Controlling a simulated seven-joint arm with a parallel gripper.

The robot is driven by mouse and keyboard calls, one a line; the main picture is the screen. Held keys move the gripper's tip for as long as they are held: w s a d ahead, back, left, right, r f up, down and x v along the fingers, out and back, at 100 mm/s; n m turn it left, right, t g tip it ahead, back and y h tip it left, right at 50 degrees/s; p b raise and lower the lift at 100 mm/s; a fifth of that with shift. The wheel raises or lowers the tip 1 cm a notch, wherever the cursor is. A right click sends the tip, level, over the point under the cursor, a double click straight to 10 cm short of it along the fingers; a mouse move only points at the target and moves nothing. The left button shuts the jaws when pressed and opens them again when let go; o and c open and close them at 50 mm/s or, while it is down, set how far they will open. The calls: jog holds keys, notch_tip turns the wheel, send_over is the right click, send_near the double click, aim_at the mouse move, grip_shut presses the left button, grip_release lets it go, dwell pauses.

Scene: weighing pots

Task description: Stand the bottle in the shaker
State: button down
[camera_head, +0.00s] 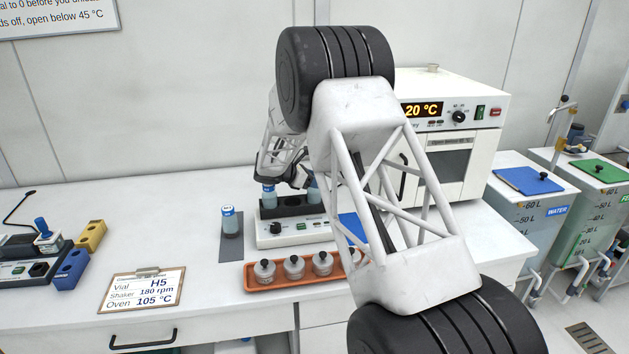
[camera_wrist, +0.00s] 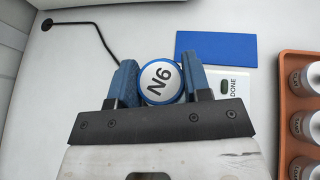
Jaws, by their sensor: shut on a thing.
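The shaker (camera_head: 300,236) is a white box with a black rack (camera_head: 290,208) on top, standing mid-bench. In the head view, this appears to be the bluish bottle (camera_head: 314,188) at the right end of the rack. It looks upright, but my arm covers part of it, and I cannot tell whether its base is seated. Another blue bottle (camera_head: 268,196) is at the rack's left end. A third bottle (camera_head: 230,221) stands on a dark grey mat left of the shaker.
An orange tray (camera_head: 262,284) of lidded pots lies in front of the shaker. The oven (camera_head: 474,150) reading 20 °C stands behind on the right. A clipboard (camera_head: 145,288) lies front left. Bench behind it is clear.

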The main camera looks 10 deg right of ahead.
dwell(0.3)
jog(key=c, duration=0.6)
grip_release()
jog(key=shift+f, duration=0.15)
jog(key=shift+o, duration=0.2)
jog(key=shift+r, duration=0.2)
jog(key=v, duration=1.2)
